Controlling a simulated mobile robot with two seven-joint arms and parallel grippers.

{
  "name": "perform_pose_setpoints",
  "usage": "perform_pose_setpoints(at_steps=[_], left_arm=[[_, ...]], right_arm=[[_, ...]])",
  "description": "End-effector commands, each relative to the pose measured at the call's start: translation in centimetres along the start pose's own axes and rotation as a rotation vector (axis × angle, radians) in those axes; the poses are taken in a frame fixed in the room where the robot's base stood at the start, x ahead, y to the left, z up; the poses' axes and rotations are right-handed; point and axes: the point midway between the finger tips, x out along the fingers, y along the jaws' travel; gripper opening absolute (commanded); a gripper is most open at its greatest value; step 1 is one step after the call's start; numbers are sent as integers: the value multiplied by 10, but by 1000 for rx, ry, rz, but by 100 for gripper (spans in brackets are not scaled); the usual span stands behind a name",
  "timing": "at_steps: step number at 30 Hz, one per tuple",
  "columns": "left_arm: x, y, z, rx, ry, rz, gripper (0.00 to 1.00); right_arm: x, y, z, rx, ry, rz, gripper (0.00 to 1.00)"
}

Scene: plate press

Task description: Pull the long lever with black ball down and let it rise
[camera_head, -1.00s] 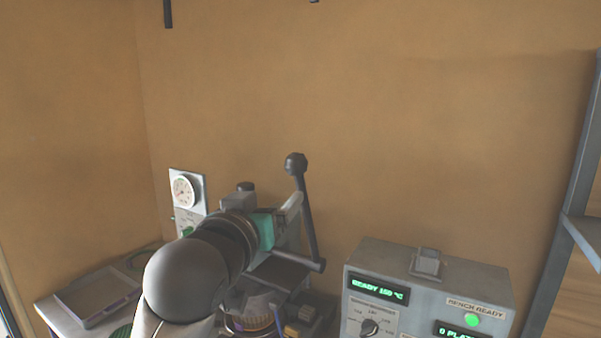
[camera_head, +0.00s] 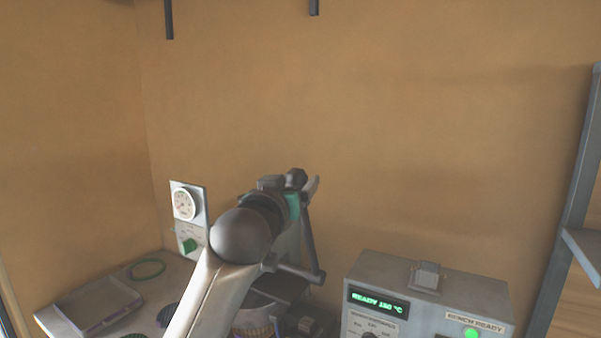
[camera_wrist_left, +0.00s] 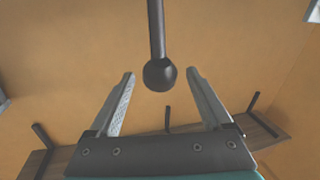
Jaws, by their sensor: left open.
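The long lever (camera_head: 312,245) is a dark rod that stands up from a pivot bar on the press, leaning slightly left. Its black ball (camera_head: 297,176) is at the top end, partly hidden behind my left gripper (camera_head: 308,183). In the left wrist view the black ball (camera_wrist_left: 160,74) appears between the two fingertips of my left gripper (camera_wrist_left: 161,73), with a gap on both sides. The fingers are open and I see no contact with the ball. The right gripper is out of view.
A grey control box (camera_head: 430,290) with a green "READY" display stands right of the press. A dial gauge panel (camera_head: 185,204) stands to the left. A shallow tray (camera_head: 98,305) and a green ring (camera_head: 147,269) lie at lower left.

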Motion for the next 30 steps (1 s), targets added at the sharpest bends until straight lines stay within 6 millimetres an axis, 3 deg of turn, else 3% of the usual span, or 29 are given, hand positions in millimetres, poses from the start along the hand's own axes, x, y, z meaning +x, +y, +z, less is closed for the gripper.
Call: perform_pose_setpoints(at_steps=[15,29,30], left_arm=[[51,0,-1,1,0,0,83],[57,0,0,1,1,1,83],[57,0,0,1,1,1,80]], right_arm=[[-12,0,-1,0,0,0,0],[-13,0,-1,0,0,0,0],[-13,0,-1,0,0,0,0]])
